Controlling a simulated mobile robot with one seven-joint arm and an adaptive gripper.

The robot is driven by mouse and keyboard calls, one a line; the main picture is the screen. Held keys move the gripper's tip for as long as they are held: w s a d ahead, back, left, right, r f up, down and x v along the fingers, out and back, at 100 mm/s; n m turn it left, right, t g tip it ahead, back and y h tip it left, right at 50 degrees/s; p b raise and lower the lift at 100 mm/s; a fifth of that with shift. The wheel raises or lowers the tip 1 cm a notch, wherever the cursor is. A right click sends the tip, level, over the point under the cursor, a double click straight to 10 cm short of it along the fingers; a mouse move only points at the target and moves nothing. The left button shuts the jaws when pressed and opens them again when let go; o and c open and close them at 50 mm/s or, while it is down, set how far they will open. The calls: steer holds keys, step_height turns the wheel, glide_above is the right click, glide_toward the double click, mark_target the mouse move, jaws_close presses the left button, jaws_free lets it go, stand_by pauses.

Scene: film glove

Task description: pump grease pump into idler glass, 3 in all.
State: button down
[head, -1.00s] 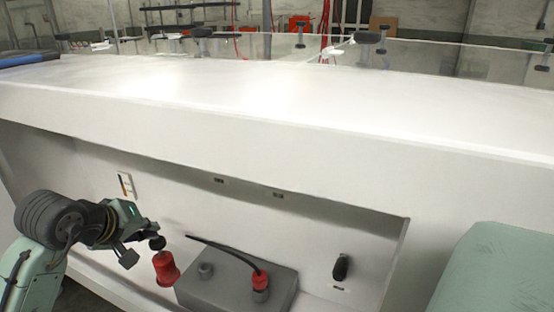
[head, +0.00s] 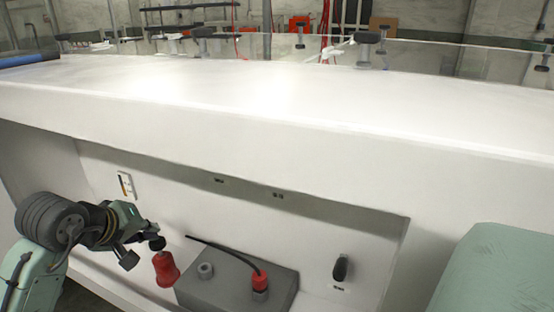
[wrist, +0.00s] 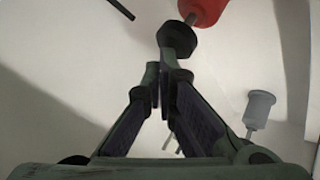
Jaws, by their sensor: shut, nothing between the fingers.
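My gripper (head: 148,240) is at the lower left in the head view, in front of the recess under the white top. In the wrist view my gripper (wrist: 165,65) has its fingers together and holds nothing. A flared red piece (head: 165,270) is just below the fingertips, and its red end (wrist: 203,8) shows at the top of the wrist view. A dark knob (wrist: 178,38) lies between it and the fingertips; contact is unclear. A red-capped fitting (head: 260,281) with a long black rod (head: 220,254) stands on a grey box. I cannot tell which is the pump or the glass.
The grey box (head: 230,290) also bears a short grey fitting (head: 205,270). A grey cup-shaped piece (wrist: 259,106) shows in the wrist view. A black handle (head: 341,268) is on the recess wall at right. The white top (head: 280,95) is clear.

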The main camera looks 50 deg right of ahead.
steer(key=shift+f, duration=0.3)
steer(key=shift+f+b, duration=0.35)
steer(key=shift+f, duration=0.2)
stand_by(0.5)
steer(key=shift+r, duration=0.15)
steer(key=shift+r+p, duration=0.8)
steer(key=shift+p, duration=0.15)
step_height(320, 180, up, 6)
steer(key=p, duration=0.6)
stand_by(0.5)
